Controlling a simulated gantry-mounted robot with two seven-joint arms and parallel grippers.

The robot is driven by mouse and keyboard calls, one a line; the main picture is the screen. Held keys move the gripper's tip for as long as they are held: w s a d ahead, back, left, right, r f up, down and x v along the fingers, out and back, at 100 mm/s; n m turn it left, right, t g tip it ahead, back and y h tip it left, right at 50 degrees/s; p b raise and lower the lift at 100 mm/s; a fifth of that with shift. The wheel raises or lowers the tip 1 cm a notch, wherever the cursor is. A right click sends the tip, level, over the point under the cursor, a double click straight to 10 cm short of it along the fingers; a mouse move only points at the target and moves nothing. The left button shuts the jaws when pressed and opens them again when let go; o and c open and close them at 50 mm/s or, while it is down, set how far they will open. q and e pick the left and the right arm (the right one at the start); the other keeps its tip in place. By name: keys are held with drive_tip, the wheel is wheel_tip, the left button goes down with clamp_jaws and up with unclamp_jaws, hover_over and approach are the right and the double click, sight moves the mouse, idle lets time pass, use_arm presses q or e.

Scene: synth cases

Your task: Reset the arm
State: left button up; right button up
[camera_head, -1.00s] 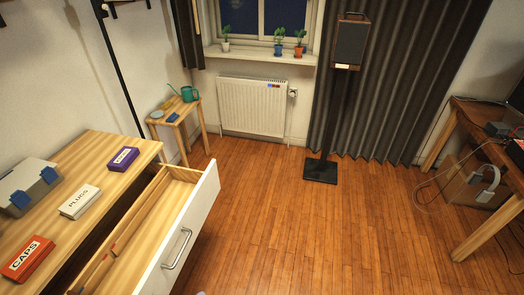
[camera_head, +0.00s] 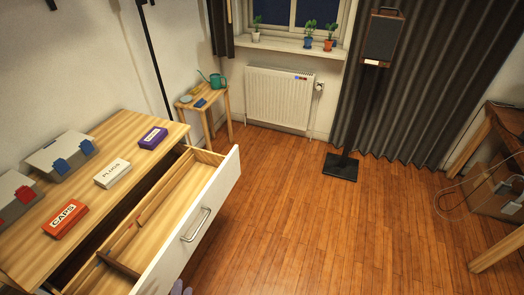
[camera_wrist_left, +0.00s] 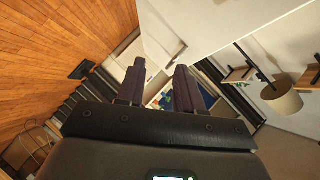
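My left gripper (camera_wrist_left: 160,68) shows in the left wrist view with its two dark fingers apart and nothing between them. In the head view only the tips of the left gripper (camera_head: 180,288) show at the bottom edge, beside the front of the open drawer. My right gripper is in neither view. The drawer (camera_head: 205,205) of the wooden dresser is pulled out, with a white front and wooden dividers inside.
On the dresser top (camera_head: 103,142) are a red CAPS box (camera_head: 65,219), a white PLUGS box (camera_head: 112,173), a purple box (camera_head: 153,138) and grey cases (camera_head: 62,155). A speaker stand (camera_head: 341,167) stands beyond. The wooden floor (camera_head: 310,230) between is clear.

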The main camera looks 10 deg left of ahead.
use_arm(q)
drive_tip(key=s+d+r+n+g+h, duration=0.2)
drive_tip(key=s+d+r+n+g, duration=0.1)
drive_tip(key=s+g, duration=0.25)
drive_tip(key=s+d+r+n+g+h, duration=0.3)
drive_tip(key=s+n+g, duration=0.1)
drive_tip(key=s, duration=0.3)
wheel_tip(320, 180, up, 38)
drive_tip(key=p, duration=3.8)
wheel_tip(320, 180, down, 61)
drive_tip(key=b, duration=6.1)
drive_tip(key=shift+w+a+f, duration=0.15)
drive_tip(key=shift+f, duration=0.05)
drive_tip(key=shift+r+t, duration=0.1)
drive_tip(key=shift+t, duration=0.15)
